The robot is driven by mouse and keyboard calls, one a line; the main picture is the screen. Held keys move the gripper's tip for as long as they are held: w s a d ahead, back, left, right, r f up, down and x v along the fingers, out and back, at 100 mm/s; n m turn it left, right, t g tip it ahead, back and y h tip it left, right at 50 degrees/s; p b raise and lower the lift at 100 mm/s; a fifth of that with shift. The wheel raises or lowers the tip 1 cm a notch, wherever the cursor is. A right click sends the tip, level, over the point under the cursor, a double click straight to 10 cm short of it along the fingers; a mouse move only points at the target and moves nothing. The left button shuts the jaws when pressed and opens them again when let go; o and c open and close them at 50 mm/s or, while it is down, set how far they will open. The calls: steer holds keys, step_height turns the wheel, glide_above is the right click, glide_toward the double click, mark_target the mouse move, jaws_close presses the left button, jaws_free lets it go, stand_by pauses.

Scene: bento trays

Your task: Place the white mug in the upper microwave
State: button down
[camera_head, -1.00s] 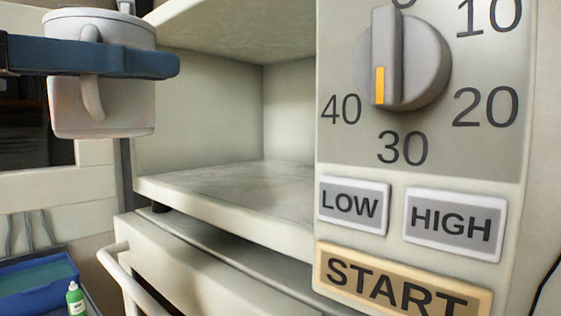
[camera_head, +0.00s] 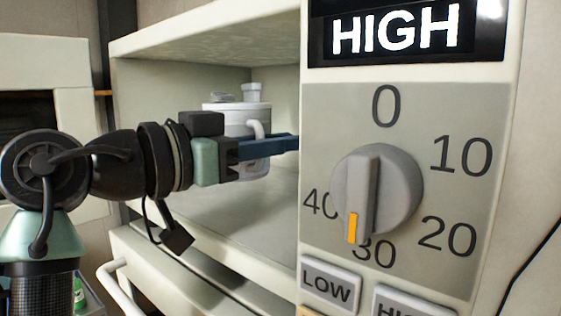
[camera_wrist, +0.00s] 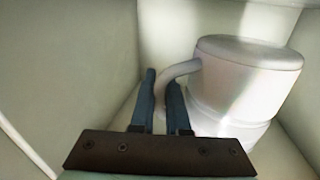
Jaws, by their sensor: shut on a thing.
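The white mug (camera_head: 236,118) is inside the open cavity of the microwave (camera_head: 150,115) in the head view, upright as far as I can see. It has a pale lid-like top. My gripper (camera_head: 284,145) reaches in from the left, its dark blue fingers at the mug's handle. In the wrist view, the fingers (camera_wrist: 162,88) are shut on the handle, with the mug body (camera_wrist: 250,75) to their right. Fingers and wrist hide part of the mug's lower side. I cannot tell whether its base touches the cavity floor (camera_head: 235,225).
The control panel (camera_head: 320,150) with a grey dial (camera_head: 378,190) stands close to the right of the opening. The cavity ceiling (camera_head: 215,40) is above the mug. A lower unit with a white handle (camera_head: 122,290) is below. Pale cavity walls (camera_wrist: 60,60) surround the gripper.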

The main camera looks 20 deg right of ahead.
steer(key=shift+f+p, duration=0.9)
steer(key=shift+f, duration=0.7)
steer(key=shift+d+f+p, duration=0.1)
steer(key=shift+p, duration=0.35)
steer(key=shift+f, duration=0.3)
steer(key=shift+w+f, duration=0.1)
steer(key=shift+f+b, duration=0.15)
steer(key=shift+b, duration=0.15)
steer(key=c, duration=0.9)
jaws_free()
